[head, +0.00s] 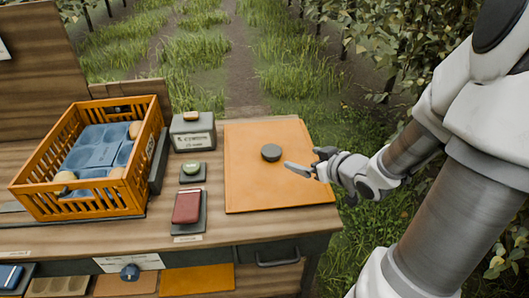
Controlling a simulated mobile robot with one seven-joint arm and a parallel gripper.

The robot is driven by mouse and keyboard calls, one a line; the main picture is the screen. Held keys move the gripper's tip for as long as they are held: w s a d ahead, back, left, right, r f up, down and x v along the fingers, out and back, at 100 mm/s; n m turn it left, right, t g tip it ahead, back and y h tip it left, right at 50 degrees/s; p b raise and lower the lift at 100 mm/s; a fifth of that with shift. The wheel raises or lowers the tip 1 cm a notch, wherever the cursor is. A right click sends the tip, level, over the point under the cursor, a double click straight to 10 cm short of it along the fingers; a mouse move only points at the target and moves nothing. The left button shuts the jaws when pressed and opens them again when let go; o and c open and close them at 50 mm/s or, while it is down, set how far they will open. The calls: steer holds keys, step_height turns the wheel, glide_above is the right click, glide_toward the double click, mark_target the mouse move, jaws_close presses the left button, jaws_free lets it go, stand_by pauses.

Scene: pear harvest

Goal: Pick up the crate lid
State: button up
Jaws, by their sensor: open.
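The crate lid looks to be the flat orange panel (245,185) lying at the right end of the wooden bench. A dark round knob (271,152) stands up near its middle. My gripper (300,168) is above the right part of the panel, just right of the knob and apart from it. It is open and empty, with one pale finger pointing left and a darker finger behind it. An orange slatted crate (30,203) stands open at the bench's left, with a blue moulded tray (97,150) and a few pears inside.
Between crate and panel stand a grey box (193,138), a green round item (193,168) on a dark base and a red block (187,207) on a dark stand. A drawer handle (278,258) is on the bench front. Grass lies beyond.

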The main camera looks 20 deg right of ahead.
steer(key=b, duration=0.7)
glide_toward(271, 149)
steer(key=shift+w+f+m+t, duration=0.3)
steer(key=shift+w+f, duration=0.4)
steer(key=shift+w, duration=0.3)
steer(key=b+x, duration=0.1)
steer(key=x, duration=0.1)
steer(key=b+x, duration=0.1)
steer(key=x, duration=0.2)
steer(key=shift+s+a+f+b, duration=0.15)
steer(key=shift+f+b, duration=0.1)
steer(key=shift+b, duration=0.05)
steer(key=shift+r, duration=0.1)
steer(key=c, duration=1.5)
